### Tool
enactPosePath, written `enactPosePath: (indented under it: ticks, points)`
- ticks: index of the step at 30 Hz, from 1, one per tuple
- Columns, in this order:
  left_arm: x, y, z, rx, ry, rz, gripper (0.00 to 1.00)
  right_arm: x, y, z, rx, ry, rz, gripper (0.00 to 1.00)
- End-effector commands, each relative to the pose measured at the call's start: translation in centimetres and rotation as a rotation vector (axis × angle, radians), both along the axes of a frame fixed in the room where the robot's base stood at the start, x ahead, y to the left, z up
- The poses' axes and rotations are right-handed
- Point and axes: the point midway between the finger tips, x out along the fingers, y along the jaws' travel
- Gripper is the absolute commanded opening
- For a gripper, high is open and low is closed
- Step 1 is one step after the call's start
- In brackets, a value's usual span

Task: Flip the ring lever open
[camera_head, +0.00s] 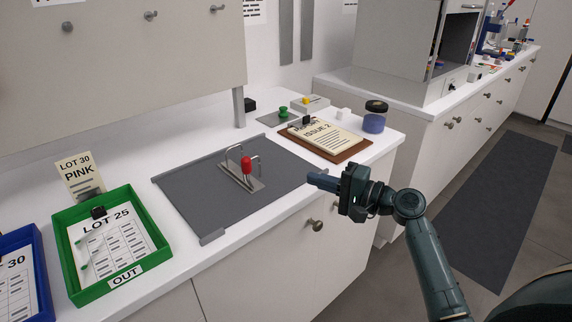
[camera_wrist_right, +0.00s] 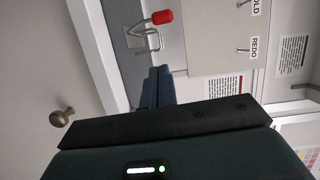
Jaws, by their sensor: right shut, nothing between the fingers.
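The ring mechanism (camera_head: 240,172) is a metal plate with arched wire rings and a lever with a red tip (camera_head: 247,163). It sits on a grey mat (camera_head: 195,197) on the white counter. In the head view the red tip points up beside the rings. The right wrist view shows the rings (camera_wrist_right: 150,40) and red tip (camera_wrist_right: 162,17) beyond the fingers. My right gripper (camera_head: 312,179) is shut and empty, at the mat's right front edge, to the right of the mechanism and apart from it. My left gripper is not in view.
A green tray (camera_head: 68,262) with a LOT 25 sheet stands at the left, beside a blue tray (camera_head: 40,275). A clipboard (camera_head: 345,150) and a blue jar (camera_head: 374,122) are at the right.

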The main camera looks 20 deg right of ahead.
Motion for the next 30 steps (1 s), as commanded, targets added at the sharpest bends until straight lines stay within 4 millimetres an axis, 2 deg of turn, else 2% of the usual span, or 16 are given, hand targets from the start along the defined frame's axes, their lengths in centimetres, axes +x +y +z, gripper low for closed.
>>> enactPosePath:
  ticks: [4,13,17,20,30]
  points:
    - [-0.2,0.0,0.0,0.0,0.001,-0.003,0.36,0.1,-0.3,1.0,0.038,-0.012,0.013,0.0]
    - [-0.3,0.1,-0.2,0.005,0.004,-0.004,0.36,0.2,-0.2,1.0,0.037,-0.012,0.012,0.0]
    - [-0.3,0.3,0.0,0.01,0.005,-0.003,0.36,0.9,0.3,1.1,0.038,-0.012,0.011,0.0]
    - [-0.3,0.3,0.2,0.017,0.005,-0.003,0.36,2.1,1.3,1.2,0.04,-0.012,0.013,0.0]
    - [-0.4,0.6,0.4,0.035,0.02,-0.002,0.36,7.8,5.8,1.2,0.039,-0.011,0.013,0.0]
